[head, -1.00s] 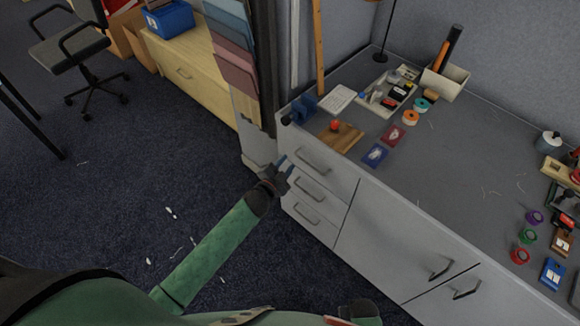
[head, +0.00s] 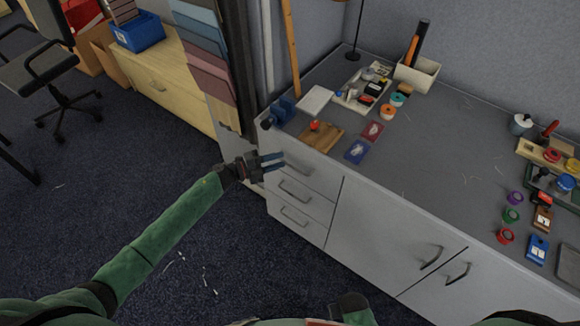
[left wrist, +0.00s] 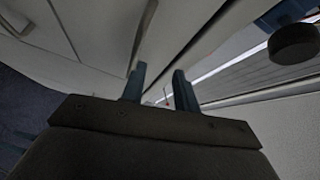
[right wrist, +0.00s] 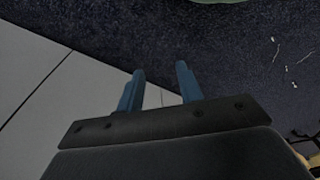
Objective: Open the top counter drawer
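The top counter drawer (head: 318,175) is the uppermost of three grey drawer fronts at the left end of the counter. It looks flush and shut. Its bar handle (head: 299,173) is partly behind my left fingertips. My left gripper (head: 281,161) is in front of that drawer, beside the handle's left end; contact cannot be told. In the left wrist view my left gripper (left wrist: 160,86) has its two blue fingers apart, with nothing clearly between them. A pale bar, probably a handle, runs beyond the left finger. My right gripper (right wrist: 160,85) is open and empty.
The lower drawers have handles (head: 294,191) of their own. A cupboard door (head: 385,235) lies to their right. A wooden board (head: 320,135) and several small items stand on the countertop (head: 445,150). Hanging sample panels (head: 205,60) are left of the counter.

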